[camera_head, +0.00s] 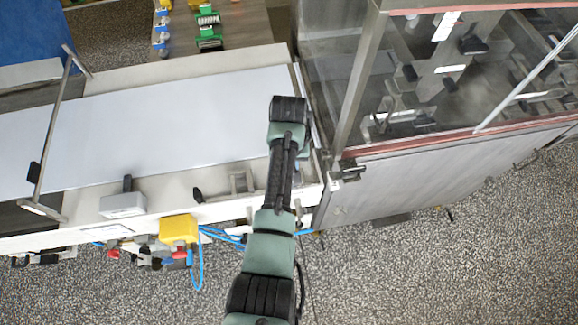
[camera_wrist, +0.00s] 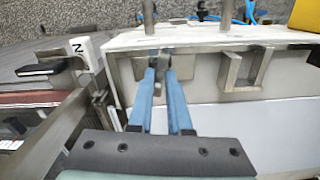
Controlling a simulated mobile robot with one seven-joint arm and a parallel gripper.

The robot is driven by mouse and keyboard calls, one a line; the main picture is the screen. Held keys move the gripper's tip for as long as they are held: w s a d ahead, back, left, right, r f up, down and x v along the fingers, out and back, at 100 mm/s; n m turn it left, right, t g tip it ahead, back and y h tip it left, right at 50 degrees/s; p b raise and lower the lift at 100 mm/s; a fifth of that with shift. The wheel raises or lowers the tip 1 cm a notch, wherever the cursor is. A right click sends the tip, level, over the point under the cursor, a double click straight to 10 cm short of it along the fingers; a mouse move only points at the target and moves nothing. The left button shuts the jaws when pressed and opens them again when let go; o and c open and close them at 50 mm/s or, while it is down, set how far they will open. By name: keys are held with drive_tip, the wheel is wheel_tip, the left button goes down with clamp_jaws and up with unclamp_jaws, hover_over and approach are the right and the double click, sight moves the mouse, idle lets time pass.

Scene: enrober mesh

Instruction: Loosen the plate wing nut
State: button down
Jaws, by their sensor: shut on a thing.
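In the wrist view my gripper (camera_wrist: 163,76) reaches with two blue fingers to a small metal plate (camera_wrist: 185,66) on the pale side of the conveyor frame. The fingertips come close together and are shut on a small dark metal part at the plate, the wing nut (camera_wrist: 162,60). The fingertips hide much of the nut, so its turn and how tight it sits cannot be told. In the head view my arm reaches over the right end of the conveyor, and its wrist covers the gripper, nut and plate.
A metal bracket (camera_wrist: 240,70) juts beside the plate, with upright posts behind. A white conveyor belt (camera_head: 160,120) lies left of my arm. A glazed metal cabinet (camera_head: 430,170) stands close on the right. A yellow box (camera_head: 179,228) and blue cables (camera_head: 200,262) are at the front edge.

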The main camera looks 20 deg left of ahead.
drive_tip(key=shift+n, duration=1)
drive_tip(key=c, duration=0.9)
unclamp_jaws()
drive_tip(key=shift+r+p, duration=0.3)
drive_tip(key=shift+r, duration=6.25)
drive_tip(key=shift+f, duration=0.1)
